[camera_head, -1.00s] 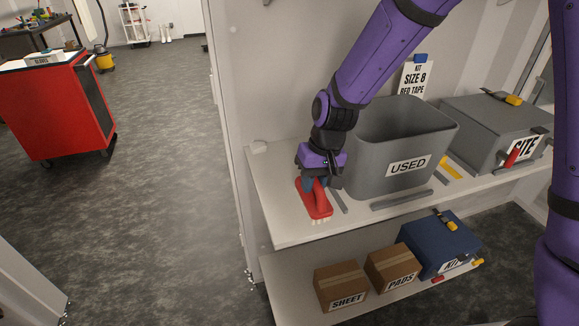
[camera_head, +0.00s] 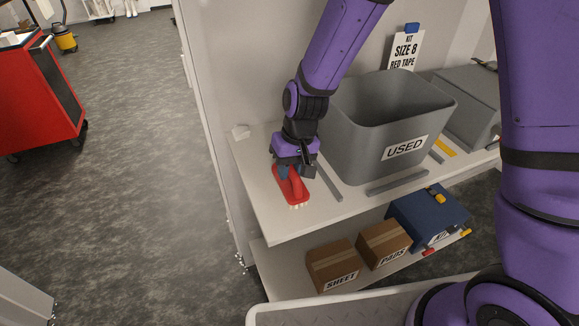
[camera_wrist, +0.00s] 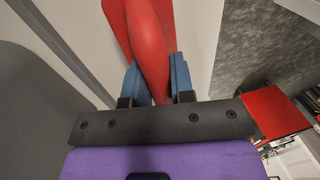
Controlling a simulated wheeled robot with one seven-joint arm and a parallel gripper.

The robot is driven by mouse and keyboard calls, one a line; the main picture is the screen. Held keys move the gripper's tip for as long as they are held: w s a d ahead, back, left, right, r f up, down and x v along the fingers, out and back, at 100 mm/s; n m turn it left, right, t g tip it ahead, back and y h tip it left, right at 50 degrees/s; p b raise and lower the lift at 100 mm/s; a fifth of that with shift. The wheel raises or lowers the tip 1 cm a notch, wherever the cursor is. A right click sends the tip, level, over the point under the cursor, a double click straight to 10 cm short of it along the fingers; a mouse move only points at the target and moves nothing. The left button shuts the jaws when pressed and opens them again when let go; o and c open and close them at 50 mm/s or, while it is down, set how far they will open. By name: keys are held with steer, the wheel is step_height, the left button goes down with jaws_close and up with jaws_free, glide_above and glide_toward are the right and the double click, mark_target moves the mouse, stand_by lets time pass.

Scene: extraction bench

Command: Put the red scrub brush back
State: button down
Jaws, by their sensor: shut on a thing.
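The red scrub brush (camera_head: 291,187) is at the left part of the upper shelf, with its pale bristles facing down. It looks to be at the shelf surface; whether the bristles touch it I cannot tell. My gripper (camera_head: 290,172) is shut on the brush's handle from above. In the wrist view the blue fingertips (camera_wrist: 158,82) sit on both sides of the red handle (camera_wrist: 148,45). The brush lies left of the grey bin marked USED (camera_head: 372,150), apart from it.
The upper shelf (camera_head: 285,226) has grey strips (camera_head: 329,181) between brush and bin. A sign (camera_head: 403,50) stands behind the bin, and a grey case (camera_head: 468,100) is to its right. Below are boxes marked SHEET (camera_head: 333,266) and PADS (camera_head: 384,243) and a blue case (camera_head: 428,214).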

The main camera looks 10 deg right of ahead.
steer(key=shift+f, duration=0.15)
steer(key=c, duration=1)
jaws_free()
steer(key=s+d+r+t, duration=0.1)
steer(key=d+r, duration=0.4)
steer(key=r, duration=0.5)
steer(key=s+d+r+t, duration=0.1)
steer(key=d+r, duration=0.3)
steer(key=r, duration=0.6)
steer(key=s+d+r+m+t, duration=0.1)
steer(key=s+d+r, duration=0.2)
steer(key=s+d, duration=0.2)
steer(key=s+d+r+m+t+h, duration=0.1)
steer(key=s+d+r, duration=0.2)
steer(key=s+d, duration=0.2)
steer(key=s+d+r+m+t+h, duration=0.1)
steer(key=s+d+r, duration=0.3)
steer(key=s+d, duration=0.1)
steer(key=shift+s+d+r+t, duration=0.1)
steer(key=shift+s+d+t, duration=0.25)
steer(key=shift+s, duration=0.35)
